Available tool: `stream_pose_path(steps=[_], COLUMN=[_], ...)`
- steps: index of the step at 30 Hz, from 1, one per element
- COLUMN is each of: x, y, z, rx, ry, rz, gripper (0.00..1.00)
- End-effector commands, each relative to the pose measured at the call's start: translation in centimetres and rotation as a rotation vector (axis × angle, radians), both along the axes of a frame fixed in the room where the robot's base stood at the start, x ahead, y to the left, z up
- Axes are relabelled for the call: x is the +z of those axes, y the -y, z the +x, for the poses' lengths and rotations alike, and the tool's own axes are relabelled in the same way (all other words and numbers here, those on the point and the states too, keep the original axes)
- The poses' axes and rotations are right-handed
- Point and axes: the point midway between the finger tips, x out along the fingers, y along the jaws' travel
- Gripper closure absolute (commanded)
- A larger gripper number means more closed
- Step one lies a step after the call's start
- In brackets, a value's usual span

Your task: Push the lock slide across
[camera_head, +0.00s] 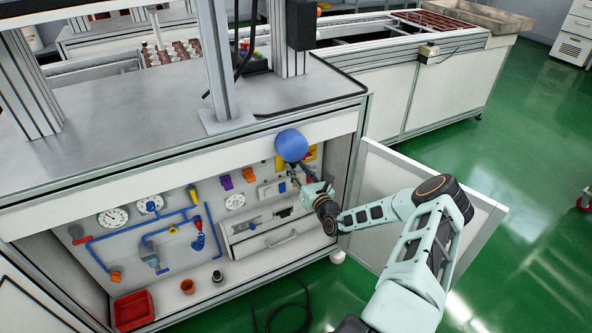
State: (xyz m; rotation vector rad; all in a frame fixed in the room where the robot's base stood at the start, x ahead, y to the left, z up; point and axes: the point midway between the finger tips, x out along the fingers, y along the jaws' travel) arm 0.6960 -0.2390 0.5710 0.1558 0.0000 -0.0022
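My gripper (295,180) reaches from the right to the inner panel (215,206) of the open cabinet. It is near the right part of the panel, beside a small grey-white fitting (270,190). Its fingers are small and dark, and I cannot tell whether they are open or shut, or whether they touch anything. Below is a box with a handle (281,240) on its front and grey bar-like parts (254,222) on its upper face. I cannot make out for sure which part is the lock slide; my gripper may hide some of it.
A blue ball (291,146) hangs just above my gripper. A white cabinet door (394,174) stands open at the right. Blue pipes, gauges (113,217) and valves fill the panel's left. A red bin (133,310) and small pots (187,286) stand on the cabinet floor.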

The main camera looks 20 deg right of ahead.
Motion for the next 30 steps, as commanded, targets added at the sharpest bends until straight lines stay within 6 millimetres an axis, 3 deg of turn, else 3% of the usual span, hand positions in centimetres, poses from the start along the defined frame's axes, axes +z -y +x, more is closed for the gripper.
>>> stream_pose_path(steps=[7, 11, 24, 30], x=[0.0, 0.0, 0.1, 0.0], y=[-0.1, -0.1, 0.0, 0.0], z=[-0.1, -1.2, -9.8, -11.8], rx=[0.002, 0.002, 0.0, 0.0], ry=[0.0, -0.002, 0.0, 0.0], rz=[0.0, 0.0, 0.001, 0.001], gripper=[0.67, 0.67, 0.67, 0.67])
